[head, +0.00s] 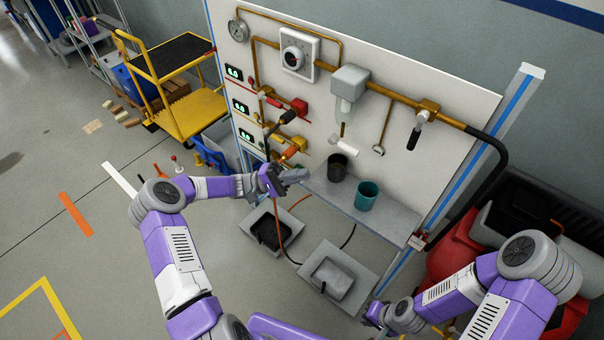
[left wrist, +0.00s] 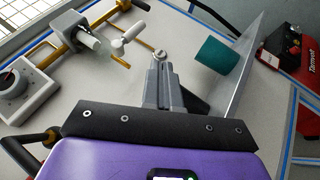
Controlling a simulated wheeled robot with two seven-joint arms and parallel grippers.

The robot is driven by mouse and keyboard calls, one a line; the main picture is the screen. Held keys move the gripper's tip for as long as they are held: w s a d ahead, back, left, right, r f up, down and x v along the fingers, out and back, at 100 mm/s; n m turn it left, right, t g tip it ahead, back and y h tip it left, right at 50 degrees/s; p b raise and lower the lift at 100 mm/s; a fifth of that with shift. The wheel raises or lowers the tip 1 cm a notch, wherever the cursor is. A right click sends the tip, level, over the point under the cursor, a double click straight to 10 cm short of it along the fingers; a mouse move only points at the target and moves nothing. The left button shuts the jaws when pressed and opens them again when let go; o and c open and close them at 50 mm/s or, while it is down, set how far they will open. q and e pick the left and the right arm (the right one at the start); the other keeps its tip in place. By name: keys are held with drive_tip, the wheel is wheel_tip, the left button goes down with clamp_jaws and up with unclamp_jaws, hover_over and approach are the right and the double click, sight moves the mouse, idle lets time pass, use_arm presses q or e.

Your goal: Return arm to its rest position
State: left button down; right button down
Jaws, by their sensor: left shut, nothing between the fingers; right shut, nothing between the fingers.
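My left arm reaches in from the left in the head view. Its gripper (head: 294,176) is shut and empty, in front of the panel at the left end of the grey shelf (head: 398,226). In the left wrist view the closed grey fingers (left wrist: 159,72) point toward the panel, with nothing between them. My right arm is folded low at the right of the head view. Its gripper (head: 374,314) is small and partly hidden near the bottom edge; it is shut and holds nothing visible.
A dark cup (head: 338,168) and a teal cup (head: 367,196) stand on the shelf, close to my left gripper. The panel (head: 440,160) carries pipes, valves and a gauge. Two trays lie on the floor below. A yellow cart (head: 190,112) stands behind left. Floor at left is mostly clear.

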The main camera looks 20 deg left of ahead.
use_arm(q)
drive_tip(key=s+d+f+n+g+y, duration=0.1)
drive_tip(key=s+d+f+g+y, duration=0.65)
drive_tip(key=d+f, duration=0.7)
drive_tip(key=s+a+f+m+t+y, duration=0.3)
drive_tip(key=s+f+y, duration=0.7)
drive_tip(key=s, duration=0.5)
wheel_tip(320, 180, down, 3)
drive_tip(key=shift+s+a+r+y, duration=0.1)
drive_tip(key=shift+s+a+y, duration=0.2)
drive_tip(key=shift+a, duration=0.4)
drive_tip(key=shift+w, duration=0.1)
